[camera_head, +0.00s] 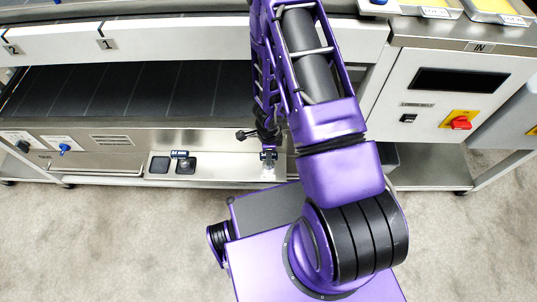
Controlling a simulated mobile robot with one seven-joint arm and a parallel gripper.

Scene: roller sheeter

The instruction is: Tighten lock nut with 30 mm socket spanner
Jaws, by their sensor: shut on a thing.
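My gripper (267,141) is low at the front of the machine, above the right part of the lower shelf. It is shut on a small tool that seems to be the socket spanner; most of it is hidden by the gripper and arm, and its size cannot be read. A small blue-marked piece (268,155) shows just below the gripper, with a pale, shiny part under it. I cannot tell whether these touch the tool. I cannot make out the lock nut.
The shelf (222,171) has two dark recesses (159,165) with a blue-marked piece (180,154) beside them. A dark belt (160,88) lies above. A control box (437,95) with a red switch (460,123) stands right. The carpet in front is clear at left.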

